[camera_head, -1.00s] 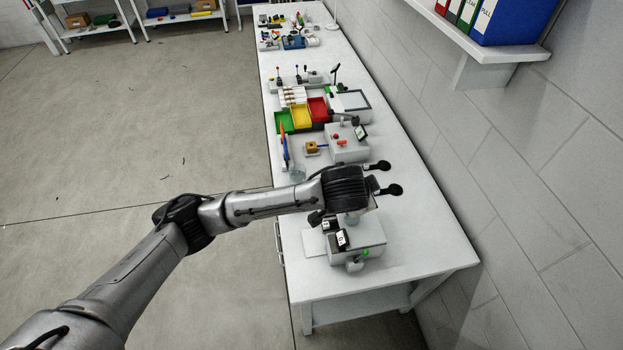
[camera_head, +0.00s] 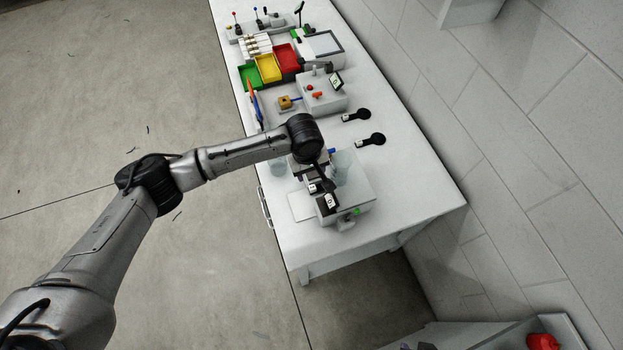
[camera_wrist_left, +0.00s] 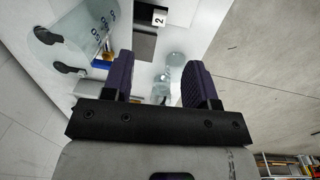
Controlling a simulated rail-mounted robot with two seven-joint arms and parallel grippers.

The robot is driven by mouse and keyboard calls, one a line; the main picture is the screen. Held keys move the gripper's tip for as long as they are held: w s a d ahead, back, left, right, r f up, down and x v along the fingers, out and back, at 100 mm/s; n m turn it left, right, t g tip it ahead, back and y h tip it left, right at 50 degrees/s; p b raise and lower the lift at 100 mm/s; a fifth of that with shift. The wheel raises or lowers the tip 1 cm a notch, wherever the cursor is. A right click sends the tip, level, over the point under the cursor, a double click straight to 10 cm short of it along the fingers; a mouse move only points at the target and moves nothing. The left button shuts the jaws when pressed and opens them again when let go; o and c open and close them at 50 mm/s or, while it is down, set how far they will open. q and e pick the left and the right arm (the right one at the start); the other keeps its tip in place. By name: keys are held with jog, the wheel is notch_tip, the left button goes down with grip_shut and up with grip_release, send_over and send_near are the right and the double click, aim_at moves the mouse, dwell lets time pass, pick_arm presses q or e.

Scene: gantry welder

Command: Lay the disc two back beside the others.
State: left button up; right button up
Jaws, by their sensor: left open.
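Two black round paddle-like discs with pale ends lie on the right side of the bench, a farther one (camera_head: 361,115) and a nearer one (camera_head: 376,139). They also show at the left of the left wrist view, one partly through clear glass. A grey device (camera_head: 352,205) near the bench's front end carries two black blocks with white tags; one tag (camera_wrist_left: 159,18) reads 2. I cannot tell whether a disc belongs to that tag. My left gripper (camera_wrist_left: 160,82) is open and empty above the bench beside the device. Its tips are largely hidden in the head view. My right gripper is not visible.
A clear jar (camera_head: 344,168) stands by the device, and a clear glass (camera_head: 278,166) at the bench's left edge. Farther back are a grey unit with a screen (camera_head: 318,92) and green, yellow and red bins (camera_head: 266,67). The bench's right front area is free.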

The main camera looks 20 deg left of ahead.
aim_at(313, 189)
pick_arm(q)
jog(key=f, duration=1)
jog(key=shift+w+d+f, duration=0.25)
jog(key=shift+w+f, duration=0.05)
jog(key=shift+f, duration=0.9)
jog(key=shift+c, duration=0.5)
jog(key=c, duration=0.9)
jog(key=shift+s+a+r, duration=0.15)
jog(key=s+a+p, duration=0.6)
jog(key=a+p, duration=0.1)
jog(key=p, duration=0.1)
